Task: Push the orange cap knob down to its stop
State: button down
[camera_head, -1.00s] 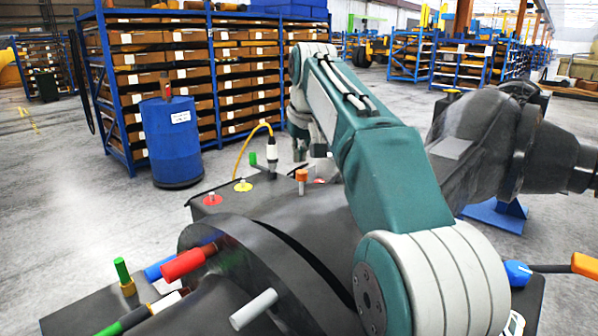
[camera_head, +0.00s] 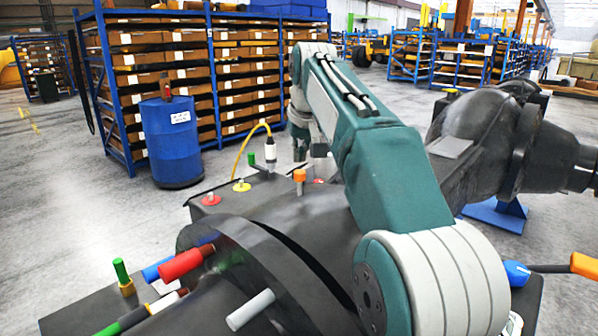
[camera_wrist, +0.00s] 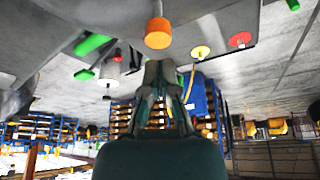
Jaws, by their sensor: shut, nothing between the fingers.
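The orange cap knob (camera_head: 299,176) stands upright on a short stem on the dark casting's flat top, left of my arm in the head view. In the wrist view the orange cap knob (camera_wrist: 158,34) shows large at top centre, just beyond my fingertips. My gripper (camera_wrist: 161,68) is shut and empty, its fingers together and pointing towards the cap. A gap shows between fingertips and cap in the wrist view; I see no contact.
On the casting (camera_head: 320,212) near the cap stand a yellow-based pin (camera_head: 242,186), a red-based pin (camera_head: 211,199), a green peg (camera_head: 251,159) and a black-and-white connector (camera_head: 269,149) with a yellow cable. Red (camera_head: 182,264) and grey (camera_head: 250,310) pegs project nearer me. A blue drum (camera_head: 172,145) stands behind.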

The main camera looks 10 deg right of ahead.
aim_at(300, 172)
jog(key=shift+f, duration=1.95)
dwell(0.4)
jog(key=shift+r, duration=1.95)
jog(key=shift+r, duration=2.5)
